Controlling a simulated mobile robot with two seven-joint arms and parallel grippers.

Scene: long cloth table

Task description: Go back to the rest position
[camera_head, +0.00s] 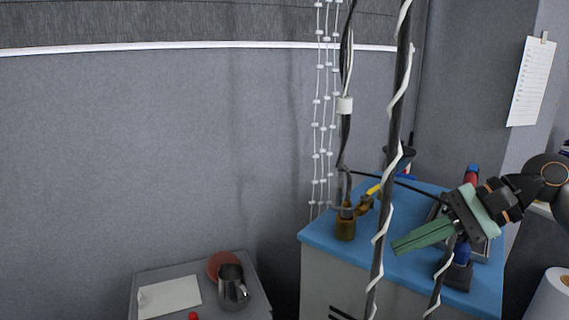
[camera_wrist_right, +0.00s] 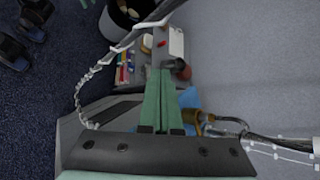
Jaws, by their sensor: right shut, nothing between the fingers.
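My right gripper (camera_head: 398,246) comes in from the right in the head view, with its green fingers pointing left and slightly down. The fingers are together and hold nothing. They are in front of the blue-topped cabinet (camera_head: 325,238), close to the dark hanging cable with a white wrap (camera_head: 378,245). My left gripper is in neither view.
A brass fitting (camera_head: 345,229) stands on the cabinet. Small tools and a tray are partly hidden behind my right gripper. A lower grey table (camera_head: 205,309) bears a metal pitcher (camera_head: 233,291), a reddish dish (camera_head: 216,264) and white paper (camera_head: 170,297). Strings of white beads (camera_head: 319,120) hang behind.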

